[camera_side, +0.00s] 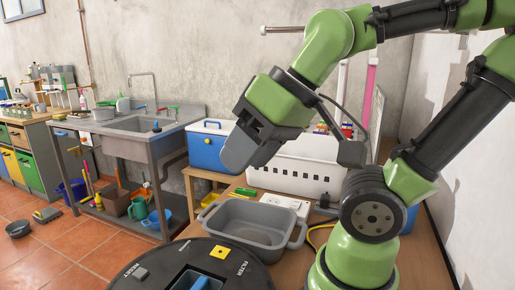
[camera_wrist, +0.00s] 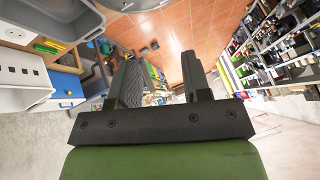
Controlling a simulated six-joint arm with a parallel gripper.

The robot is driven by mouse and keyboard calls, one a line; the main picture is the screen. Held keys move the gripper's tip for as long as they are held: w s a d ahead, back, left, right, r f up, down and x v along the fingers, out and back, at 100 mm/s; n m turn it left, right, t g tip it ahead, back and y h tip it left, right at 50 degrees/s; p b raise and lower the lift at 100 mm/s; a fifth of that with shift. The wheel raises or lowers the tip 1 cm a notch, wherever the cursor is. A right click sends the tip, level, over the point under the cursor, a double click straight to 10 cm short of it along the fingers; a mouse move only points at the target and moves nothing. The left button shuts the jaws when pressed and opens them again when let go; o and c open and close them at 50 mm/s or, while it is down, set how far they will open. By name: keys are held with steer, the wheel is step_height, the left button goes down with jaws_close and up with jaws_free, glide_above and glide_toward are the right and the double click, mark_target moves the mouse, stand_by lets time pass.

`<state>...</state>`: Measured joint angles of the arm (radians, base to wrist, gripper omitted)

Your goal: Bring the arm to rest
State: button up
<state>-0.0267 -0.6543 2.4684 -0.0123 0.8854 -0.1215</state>
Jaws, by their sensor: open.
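My gripper (camera_side: 243,145) hangs in the air over the work table in the side view, tilted down to the left. It is on my green and black arm. In the wrist view my gripper (camera_wrist: 163,70) shows two dark fingers held apart, with nothing between them. The floor shows beyond the fingers.
A grey tub (camera_side: 254,222) stands on the table (camera_side: 415,262), with a white perforated crate (camera_side: 292,165) behind it. A black round machine (camera_side: 150,268) is at the front. A blue and white cooler (camera_side: 208,148) and a metal sink (camera_side: 150,125) stand farther back.

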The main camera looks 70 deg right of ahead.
steer(key=shift+s+d+r+m+t, duration=0.1)
steer(key=shift+s+r+m+t, duration=0.15)
steer(key=shift+s+m, duration=0.55)
